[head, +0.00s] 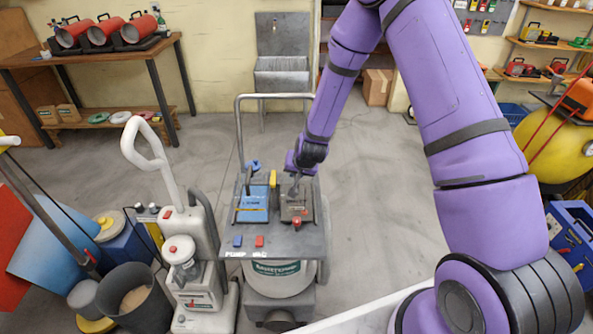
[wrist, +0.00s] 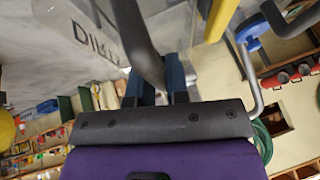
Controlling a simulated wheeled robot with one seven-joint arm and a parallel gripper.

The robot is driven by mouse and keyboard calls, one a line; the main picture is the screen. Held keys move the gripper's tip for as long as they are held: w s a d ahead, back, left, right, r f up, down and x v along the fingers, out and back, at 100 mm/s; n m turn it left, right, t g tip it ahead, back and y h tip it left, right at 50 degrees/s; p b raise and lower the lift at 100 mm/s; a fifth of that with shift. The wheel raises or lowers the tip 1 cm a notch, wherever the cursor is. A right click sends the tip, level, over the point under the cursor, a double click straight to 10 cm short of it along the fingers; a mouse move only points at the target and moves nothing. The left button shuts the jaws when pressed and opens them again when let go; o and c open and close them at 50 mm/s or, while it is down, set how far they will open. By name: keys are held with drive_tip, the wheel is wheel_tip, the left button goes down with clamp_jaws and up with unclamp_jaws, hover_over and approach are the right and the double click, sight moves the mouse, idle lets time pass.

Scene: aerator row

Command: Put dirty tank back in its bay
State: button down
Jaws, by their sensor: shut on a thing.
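The dirty tank (head: 294,208) is a dark grey-brown box at the right of the machine's top deck, with a red part at its front. In the wrist view its grey wall (wrist: 80,40) shows part of a "DIRT…" label. My gripper (head: 297,180) is above the tank, and in the wrist view my gripper (wrist: 158,88) is shut on its dark handle (wrist: 140,40). The blue tank (head: 253,206) stands just left of it on the machine (head: 283,250). The bay is hidden; I cannot tell whether the tank is seated or held above it.
A yellow part (head: 272,179) stands between the tanks at the back. The machine's grey push bar (head: 239,130) rises behind. A white upright cleaner (head: 190,250) stands close left. Open floor (head: 370,190) lies right of the machine; a yellow drum (head: 555,145) is farther right.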

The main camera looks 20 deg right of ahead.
drive_tip(key=shift+f, duration=0.35)
drive_tip(key=c, duration=1)
unclamp_jaws()
drive_tip(key=shift+c, duration=0.2)
drive_tip(key=shift+s+r, duration=0.1)
drive_tip(key=s+d+r+n, duration=0.1)
drive_tip(key=s+r, duration=0.5)
drive_tip(key=r, duration=0.5)
drive_tip(key=s+d+r+n, duration=0.1)
drive_tip(key=s+r, duration=0.4)
drive_tip(key=r, duration=0.6)
drive_tip(key=s+d+r+n, duration=0.1)
drive_tip(key=s+r, duration=0.5)
drive_tip(key=r, duration=0.4)
drive_tip(key=s+d+r, duration=0.1)
drive_tip(key=s+r, duration=0.2)
drive_tip(key=s, duration=0.3)
drive_tip(key=s+d+r+n, duration=0.1)
drive_tip(key=s+r, duration=0.2)
drive_tip(key=s, duration=0.4)
drive_tip(key=s+d+r+g, duration=0.1)
drive_tip(key=s+d+r, duration=0.1)
drive_tip(key=s+r, duration=0.2)
drive_tip(key=s, duration=0.3)
drive_tip(key=shift+s+h, duration=0.2)
drive_tip(key=shift+h, duration=0.2)
